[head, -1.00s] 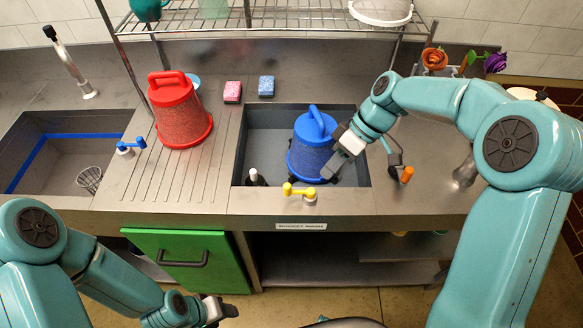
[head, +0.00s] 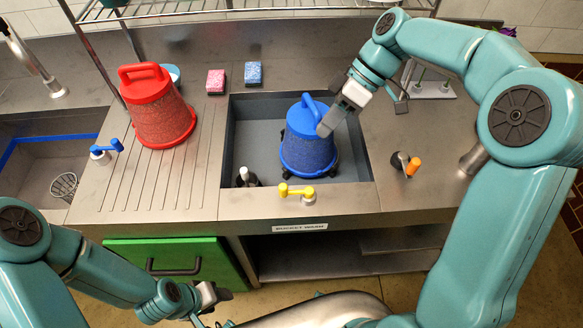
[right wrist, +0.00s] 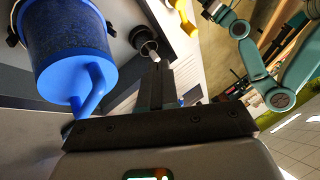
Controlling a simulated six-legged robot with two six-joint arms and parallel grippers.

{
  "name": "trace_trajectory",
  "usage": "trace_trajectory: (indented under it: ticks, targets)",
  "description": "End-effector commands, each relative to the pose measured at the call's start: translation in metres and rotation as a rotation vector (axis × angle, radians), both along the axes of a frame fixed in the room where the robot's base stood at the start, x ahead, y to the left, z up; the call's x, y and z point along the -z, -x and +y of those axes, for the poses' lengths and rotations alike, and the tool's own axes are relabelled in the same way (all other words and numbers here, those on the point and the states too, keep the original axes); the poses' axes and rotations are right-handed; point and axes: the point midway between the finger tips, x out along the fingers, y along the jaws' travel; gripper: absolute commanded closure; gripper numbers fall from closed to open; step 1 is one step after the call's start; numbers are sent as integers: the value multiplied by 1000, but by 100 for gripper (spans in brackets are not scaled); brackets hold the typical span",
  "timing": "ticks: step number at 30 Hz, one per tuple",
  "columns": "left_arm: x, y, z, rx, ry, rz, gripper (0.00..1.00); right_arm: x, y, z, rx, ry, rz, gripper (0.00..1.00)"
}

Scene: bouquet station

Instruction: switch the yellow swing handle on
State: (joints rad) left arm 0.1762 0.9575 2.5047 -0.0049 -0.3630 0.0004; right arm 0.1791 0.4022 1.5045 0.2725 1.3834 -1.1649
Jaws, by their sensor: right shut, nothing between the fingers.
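The yellow swing handle (head: 297,192) is mounted on the front rim of the middle sink, above the "bucket wash" label, with its lever pointing left. In the right wrist view the yellow handle (right wrist: 187,20) shows at the top, beyond the fingertips. My right gripper (head: 323,130) is shut and empty, above the sink by the blue bucket's right side, apart from the handle and farther back. Its closed fingers show in the right wrist view (right wrist: 159,72). My left gripper (head: 212,298) is low at the front, below the counter edge; its jaws are too small to read.
The blue bucket (head: 308,150) stands in the sink close to my right gripper. A blue handle (head: 106,151), a red bucket (head: 160,112) and an orange handle (head: 413,166) stand on the counter.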

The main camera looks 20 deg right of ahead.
Motion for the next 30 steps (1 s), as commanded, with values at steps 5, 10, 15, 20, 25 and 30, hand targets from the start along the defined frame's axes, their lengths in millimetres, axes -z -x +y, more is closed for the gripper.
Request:
trace_trajectory:
  ticks: [5, 10, 15, 20, 25, 30]
  targets:
    - [0, 0, 0, 0, 0, 0, 47, 2, 1, 2, 0, 0, 0, 100]
    - [-1, 0, 0, 0, 0, 0, 47, 18, 2, 14, -3, 0, 4, 100]
    - [-3, 0, 0, 0, 0, 0, 47, 46, 5, 36, -3, 0, 6, 100]
    - [-5, 0, 0, 0, 0, 0, 47, 74, 6, 56, -4, 0, 5, 100]
    - [-12, 0, 0, 0, 0, 0, 47, 78, 21, 75, -2, 0, 2, 100]
    - [-14, 0, 0, 0, 0, 0, 47, 80, 32, 85, -2, 0, 1, 100]
